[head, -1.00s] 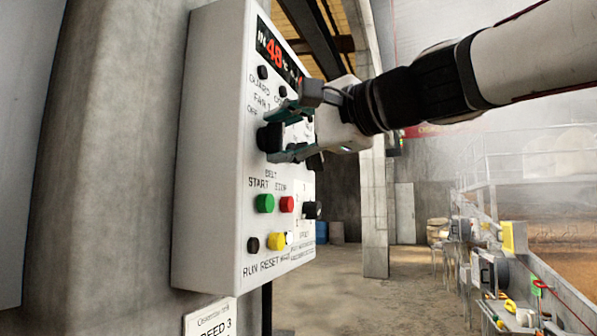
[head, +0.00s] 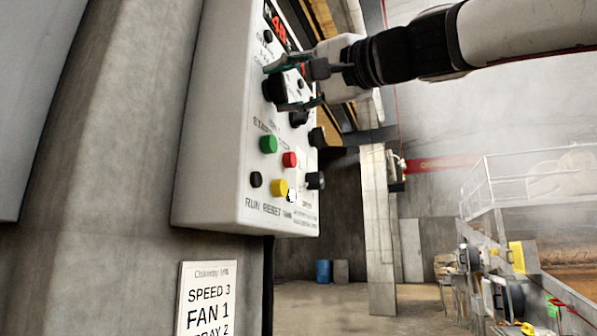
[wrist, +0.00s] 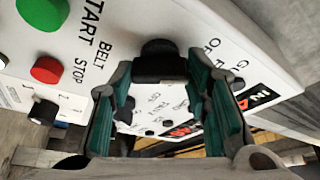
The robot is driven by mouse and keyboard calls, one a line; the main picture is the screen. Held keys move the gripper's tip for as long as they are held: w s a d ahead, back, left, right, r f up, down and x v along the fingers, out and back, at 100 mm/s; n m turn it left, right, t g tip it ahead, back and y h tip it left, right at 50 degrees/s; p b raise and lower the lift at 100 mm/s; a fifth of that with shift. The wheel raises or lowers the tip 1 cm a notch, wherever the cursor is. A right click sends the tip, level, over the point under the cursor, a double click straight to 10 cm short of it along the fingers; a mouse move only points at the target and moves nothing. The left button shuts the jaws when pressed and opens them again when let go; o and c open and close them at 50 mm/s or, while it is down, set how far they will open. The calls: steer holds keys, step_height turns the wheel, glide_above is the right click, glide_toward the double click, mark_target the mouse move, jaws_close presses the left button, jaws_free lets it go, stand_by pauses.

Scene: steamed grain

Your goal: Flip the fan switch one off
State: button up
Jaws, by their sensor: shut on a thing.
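The fan 1 switch is a black rotary knob (head: 273,90) on the white control panel (head: 205,130), near its left edge. It also shows in the wrist view as a dark knob (wrist: 160,50) at the tips of my fingers. My gripper (head: 283,87) is closed around the knob, one green-padded finger above and one below it in the head view. In the wrist view my gripper (wrist: 160,75) has a finger on each side of it. The fingers partly hide the labels, and I cannot tell which way the knob points.
Below the knob are a green start button (head: 268,144), a red stop button (head: 290,159) and a yellow button (head: 279,187). More black knobs (head: 298,119) sit close on the right. A sign (head: 208,300) reads "SPEED 3, FAN 1". A concrete pillar (head: 110,180) stands left.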

steer(key=shift+f+n+y+b, duration=0.25)
steer(key=shift+n+y+b, duration=0.15)
steer(key=shift+n+b, duration=0.55)
steer(key=shift+r+n+b, duration=0.15)
steer(key=shift+n+b, duration=0.1)
steer(key=shift+b, duration=0.2)
steer(key=o, duration=1.2)
steer(key=shift+c, duration=0.2)
steer(key=shift+d, duration=0.1)
steer(key=v, duration=1.1)
steer(key=shift+s+d, duration=0.15)
steer(key=shift+d, duration=0.25)
